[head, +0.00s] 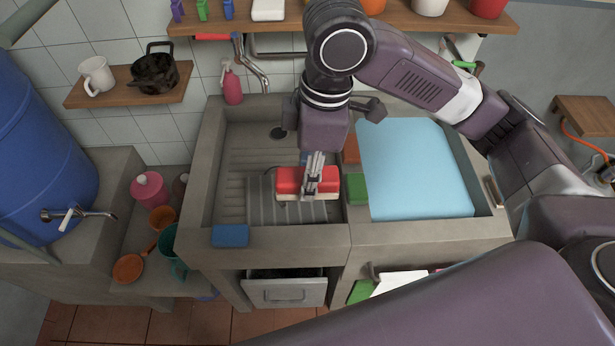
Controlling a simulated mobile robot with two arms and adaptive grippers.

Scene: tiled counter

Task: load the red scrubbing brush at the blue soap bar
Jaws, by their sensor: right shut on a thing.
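The red scrubbing brush (290,180) has a red back and pale bristles facing down. My right gripper (313,183) comes from above and is shut across the middle of the brush. The brush is over the grey ribbed board in the left basin; I cannot tell whether its bristles touch the board. The blue soap bar (230,236) lies flat on the front left rim of the sink, to the left of and nearer than the brush, apart from it. My left gripper is not in view.
The right basin holds light blue water (415,170). A green block (358,188) and a reddish block (351,150) lie on the divider. A pink bottle (232,84) stands behind the left basin. Cups and a blue barrel (40,150) are at left.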

